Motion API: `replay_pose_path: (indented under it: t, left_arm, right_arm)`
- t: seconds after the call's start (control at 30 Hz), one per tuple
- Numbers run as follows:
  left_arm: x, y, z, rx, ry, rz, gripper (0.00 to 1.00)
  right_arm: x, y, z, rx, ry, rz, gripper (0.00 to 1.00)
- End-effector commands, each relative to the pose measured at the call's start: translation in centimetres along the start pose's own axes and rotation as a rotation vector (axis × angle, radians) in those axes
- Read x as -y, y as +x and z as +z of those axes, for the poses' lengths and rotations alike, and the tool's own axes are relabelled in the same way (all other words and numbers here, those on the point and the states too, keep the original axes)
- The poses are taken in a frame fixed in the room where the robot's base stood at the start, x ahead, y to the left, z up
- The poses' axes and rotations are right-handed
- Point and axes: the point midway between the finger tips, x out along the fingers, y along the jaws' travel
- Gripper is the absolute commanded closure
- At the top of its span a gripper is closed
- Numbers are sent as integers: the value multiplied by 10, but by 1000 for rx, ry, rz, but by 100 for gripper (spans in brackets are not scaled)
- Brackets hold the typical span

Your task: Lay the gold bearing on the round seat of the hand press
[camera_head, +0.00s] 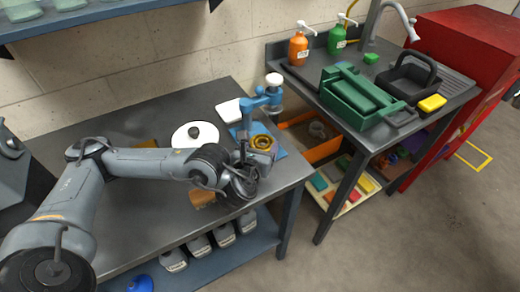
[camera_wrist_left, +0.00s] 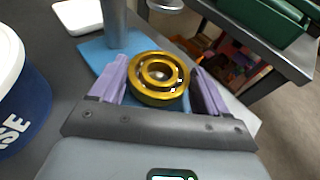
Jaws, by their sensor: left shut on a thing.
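The gold bearing (camera_head: 263,142) is a thick ring held between the fingers of my left gripper (camera_head: 260,153). In the left wrist view the bearing (camera_wrist_left: 141,76) sits between the purple fingers (camera_wrist_left: 158,85), lying roughly flat. The blue hand press (camera_head: 262,101), with a white knob on top, stands just behind the gripper at the table's right end. Its column (camera_wrist_left: 115,25) and blue base (camera_wrist_left: 90,52) show in the wrist view beyond the bearing. The round seat cannot be made out; the bearing and gripper block that area. My right gripper is out of view.
A white-lidded tub (camera_head: 194,133) stands left of the press, close to my arm. A white flat item (camera_head: 229,110) lies behind. Labelled bins (camera_head: 198,246) sit on the shelf below. The sink bench (camera_head: 440,110) with a green crate (camera_head: 356,100) is to the right.

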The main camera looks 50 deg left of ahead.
Motion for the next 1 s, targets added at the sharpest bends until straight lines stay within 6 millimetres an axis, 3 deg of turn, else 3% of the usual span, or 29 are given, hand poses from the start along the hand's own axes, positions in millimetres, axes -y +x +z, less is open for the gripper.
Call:
replay_pose_path:
  t: [0.37,0.4,0.53,0.9,1.0]
  left_arm:
    - [0,1,-3,2,-1,1,65]
    - [0,1,-2,1,0,0,19]
    - [0,1,-2,0,0,0,0]
    - [0,-2,4,0,-1,0,0]
    - [0,-13,4,-3,1,-2,0]
  right_arm:
    - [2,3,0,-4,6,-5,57]
    - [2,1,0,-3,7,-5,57]
    - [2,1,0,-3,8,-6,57]
    - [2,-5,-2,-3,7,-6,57]
    - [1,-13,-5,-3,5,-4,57]
